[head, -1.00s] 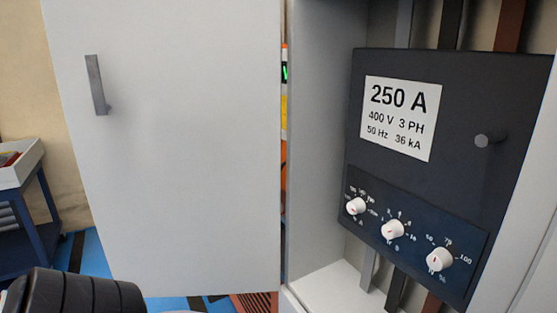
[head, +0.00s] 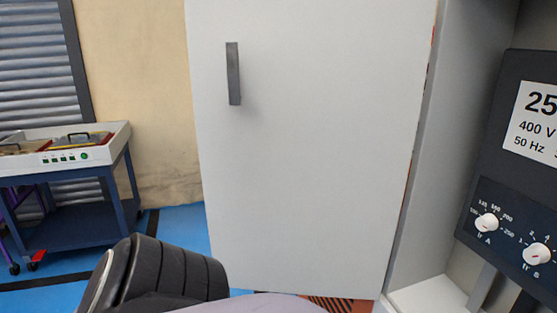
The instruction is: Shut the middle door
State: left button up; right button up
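The middle door (head: 310,170) is a large light-grey panel in the centre of the head view. It stands open, swung out to the left of the cabinet (head: 440,130). A dark vertical bar handle (head: 233,73) is on the door's upper left part. To the right, the cabinet's inside shows a dark breaker panel (head: 480,190) with white knobs and a rating label. A black ribbed part of my own body shows at the lower left, below the door in the picture. Neither gripper shows.
A blue cart (head: 75,215) with a white-topped device (head: 75,150) stands at the left, near a grey shutter (head: 40,65) and a beige wall (head: 140,100). Blue floor (head: 180,225) with dark stripes is clear between cart and door.

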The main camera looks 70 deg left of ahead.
aim_at(304, 180)
jog(key=k+j+z, duration=0.2)
jog(key=k+j, duration=0.25)
jog(key=j, duration=0.2)
jog(key=k+j+z, duration=0.2)
jog(key=k+j, duration=0.25)
jog(key=k+j+z, duration=0.1)
jog(key=j, duration=0.3)
jog(key=k+j+z, duration=0.15)
jog(key=j, duration=0.25)
jog(key=k+j+z, duration=0.1)
jog(key=j, duration=0.25)
jog(key=k+j+z, duration=0.1)
jog(key=j, duration=0.25)
jog(key=j+z, duration=0.25)
jog(key=j, duration=1.15)
